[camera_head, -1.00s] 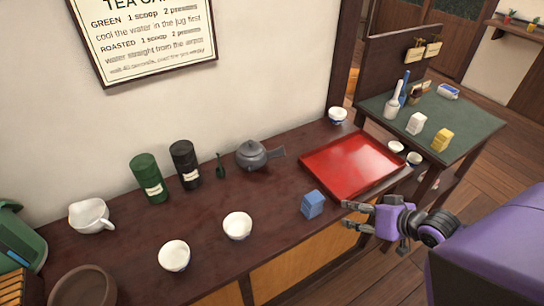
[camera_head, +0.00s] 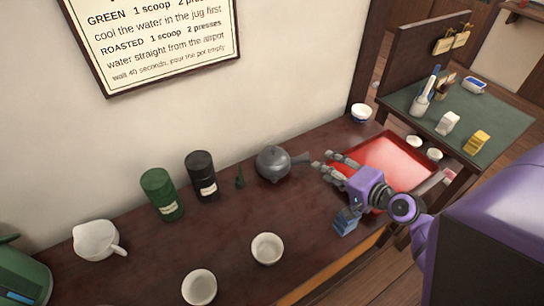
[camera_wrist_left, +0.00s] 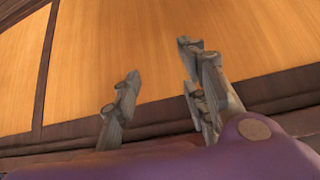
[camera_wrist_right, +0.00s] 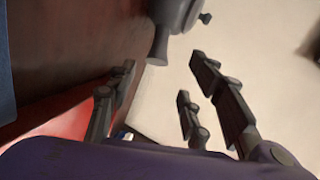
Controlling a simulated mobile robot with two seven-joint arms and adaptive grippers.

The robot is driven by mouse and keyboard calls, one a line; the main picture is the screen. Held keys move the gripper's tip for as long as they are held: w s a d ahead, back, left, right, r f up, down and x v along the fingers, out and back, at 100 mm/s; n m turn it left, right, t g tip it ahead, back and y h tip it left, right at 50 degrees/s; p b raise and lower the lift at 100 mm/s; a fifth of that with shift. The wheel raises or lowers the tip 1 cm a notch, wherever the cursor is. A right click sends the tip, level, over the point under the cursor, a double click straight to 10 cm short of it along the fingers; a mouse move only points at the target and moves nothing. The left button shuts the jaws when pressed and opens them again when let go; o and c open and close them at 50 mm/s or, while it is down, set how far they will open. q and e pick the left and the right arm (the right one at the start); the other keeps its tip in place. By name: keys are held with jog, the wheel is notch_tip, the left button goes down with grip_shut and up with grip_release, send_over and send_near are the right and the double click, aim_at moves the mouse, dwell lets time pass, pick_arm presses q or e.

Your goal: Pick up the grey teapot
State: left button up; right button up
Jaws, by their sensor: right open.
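The grey teapot (camera_head: 272,163) stands upright on the dark wooden counter, its handle (camera_head: 300,158) pointing right. My right gripper (camera_head: 322,160) is open and empty, just right of the handle's end, with its fingers pointing left toward it. In the right wrist view the teapot's handle (camera_wrist_right: 158,48) and part of its body (camera_wrist_right: 175,12) show at the top, ahead of the open fingers (camera_wrist_right: 160,85). They look apart from the handle. My left gripper (camera_wrist_left: 155,65) is out of the head view; in the left wrist view its fingers are spread and empty before a wooden panel.
A red tray (camera_head: 395,160) lies under my right arm, and a blue box (camera_head: 345,220) stands close by it. A green canister (camera_head: 162,195), a black canister (camera_head: 201,177) and a small dark green scoop (camera_head: 240,177) stand left of the teapot. White cups (camera_head: 266,248) sit in front.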

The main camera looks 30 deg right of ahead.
aim_at(310, 161)
jog(key=x, duration=0.5)
jog(key=shift+w+f, duration=0.1)
jog(key=shift+w, duration=0.2)
jog(key=x, duration=0.5)
jog(key=shift+s+d+f, duration=0.1)
jog(key=shift+f, duration=0.1)
jog(key=shift+w+f, duration=0.15)
jog(key=shift+w, duration=0.15)
pick_arm(q)
jog(key=shift+s+r, duration=0.2)
jog(key=shift+s, duration=0.05)
pick_arm(e)
grip_shut()
pick_arm(q)
jog(key=shift+s+f, duration=0.1)
jog(key=shift+s, duration=0.35)
